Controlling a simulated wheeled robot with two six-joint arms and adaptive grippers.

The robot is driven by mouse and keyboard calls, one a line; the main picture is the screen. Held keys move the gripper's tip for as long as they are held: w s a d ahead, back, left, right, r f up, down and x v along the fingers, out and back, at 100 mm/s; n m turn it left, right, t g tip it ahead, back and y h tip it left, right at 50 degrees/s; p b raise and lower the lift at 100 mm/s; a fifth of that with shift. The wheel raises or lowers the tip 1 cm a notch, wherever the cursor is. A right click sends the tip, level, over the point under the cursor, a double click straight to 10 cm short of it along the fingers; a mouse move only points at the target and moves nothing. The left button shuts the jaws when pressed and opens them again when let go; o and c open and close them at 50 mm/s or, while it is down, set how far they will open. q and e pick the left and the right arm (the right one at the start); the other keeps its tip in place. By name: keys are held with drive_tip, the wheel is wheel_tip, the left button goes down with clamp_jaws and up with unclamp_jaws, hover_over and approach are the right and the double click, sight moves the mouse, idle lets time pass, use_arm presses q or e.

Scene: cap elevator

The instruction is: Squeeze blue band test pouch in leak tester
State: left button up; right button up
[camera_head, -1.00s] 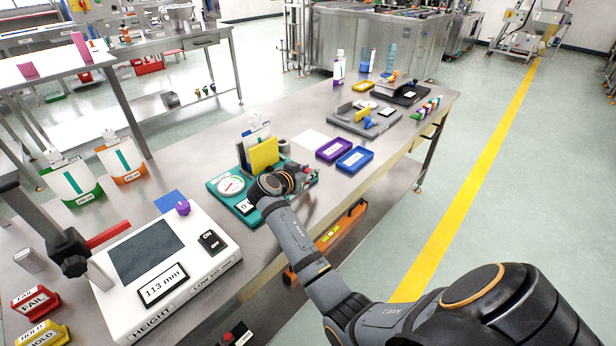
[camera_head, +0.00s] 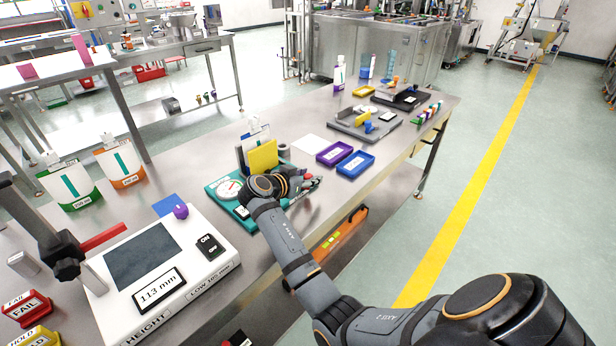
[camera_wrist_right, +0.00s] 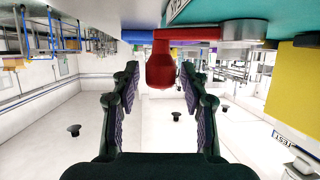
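The leak tester has a teal base (camera_head: 222,203) with a round dial (camera_head: 229,188) and an upright yellow plate (camera_head: 263,156). A white pouch with blue on it (camera_head: 257,134) stands upright behind the yellow plate, its lower part hidden. My right gripper (camera_head: 308,184) is at the tester's right side, low in front of the yellow plate. In the right wrist view my right gripper (camera_wrist_right: 160,95) is open, and a red knob (camera_wrist_right: 160,68) lies ahead between its fingers without visible contact. The yellow plate (camera_wrist_right: 293,88) is at the right there. My left gripper is not in view.
A white height gauge (camera_head: 190,285) with a dark post and red bar stands at front left. Green-bottomed (camera_head: 70,185) and orange-bottomed pouches (camera_head: 122,165) stand behind it. Purple (camera_head: 334,153) and blue trays (camera_head: 355,163) lie right of the tester.

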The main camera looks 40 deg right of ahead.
drive_tip(key=shift+r, duration=0.2)
wheel_tip(320, 180, up, 10)
drive_tip(key=shift+f, duration=0.2)
drive_tip(key=shift+f, duration=0.1)
idle(0.5)
